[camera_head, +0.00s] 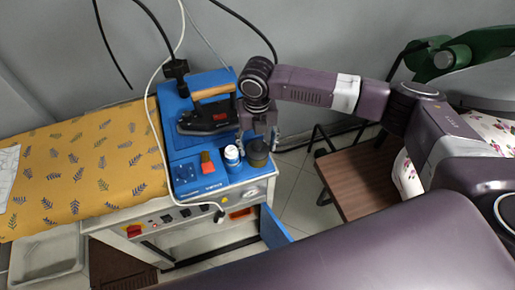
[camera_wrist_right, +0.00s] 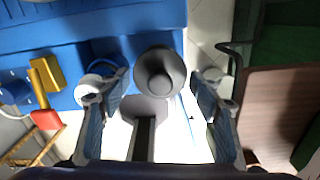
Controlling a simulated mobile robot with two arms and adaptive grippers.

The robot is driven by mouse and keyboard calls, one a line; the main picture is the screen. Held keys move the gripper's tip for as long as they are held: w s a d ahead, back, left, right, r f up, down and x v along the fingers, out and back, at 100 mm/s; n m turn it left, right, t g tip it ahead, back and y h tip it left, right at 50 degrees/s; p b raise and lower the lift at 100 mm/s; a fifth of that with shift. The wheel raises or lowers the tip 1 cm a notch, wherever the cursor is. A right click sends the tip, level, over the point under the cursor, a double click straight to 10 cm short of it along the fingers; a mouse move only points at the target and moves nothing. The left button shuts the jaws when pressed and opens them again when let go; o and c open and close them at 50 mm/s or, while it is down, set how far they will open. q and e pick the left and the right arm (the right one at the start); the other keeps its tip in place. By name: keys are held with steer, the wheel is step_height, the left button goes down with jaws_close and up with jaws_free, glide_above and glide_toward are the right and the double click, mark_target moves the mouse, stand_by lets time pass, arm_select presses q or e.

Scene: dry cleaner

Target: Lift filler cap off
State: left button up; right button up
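The filler cap (camera_head: 257,148) is a dark round cap at the front right corner of the blue machine top. In the right wrist view a grey round cap with a raised knob (camera_wrist_right: 160,72) shows between the fingers. My right gripper (camera_head: 259,136) points down just above the cap. In the wrist view its fingers are apart (camera_wrist_right: 157,82), one on each side of the cap, with gaps visible, so it looks open and empty. How far the fingertips reach down beside the cap is unclear. My left gripper is not in view.
A white-capped container (camera_head: 232,154) stands close left of the cap, and a red switch (camera_head: 206,162) is farther left. A black iron (camera_head: 208,119) with a wooden handle rests behind. A patterned ironing board (camera_head: 85,165) lies left, and a brown wooden seat (camera_head: 368,178) stands right.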

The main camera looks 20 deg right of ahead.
mark_target(258, 144)
steer(key=c, duration=0.7)
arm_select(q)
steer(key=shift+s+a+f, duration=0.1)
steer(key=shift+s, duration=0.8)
arm_select(e)
steer(key=shift+r, duration=0.1)
steer(key=shift+c, duration=0.2)
arm_select(q)
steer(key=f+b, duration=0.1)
steer(key=b, duration=0.1)
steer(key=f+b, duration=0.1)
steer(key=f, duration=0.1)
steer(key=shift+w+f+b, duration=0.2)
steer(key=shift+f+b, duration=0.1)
steer(key=shift+b, duration=0.05)
arm_select(e)
step_height(258, 144, up, 20)
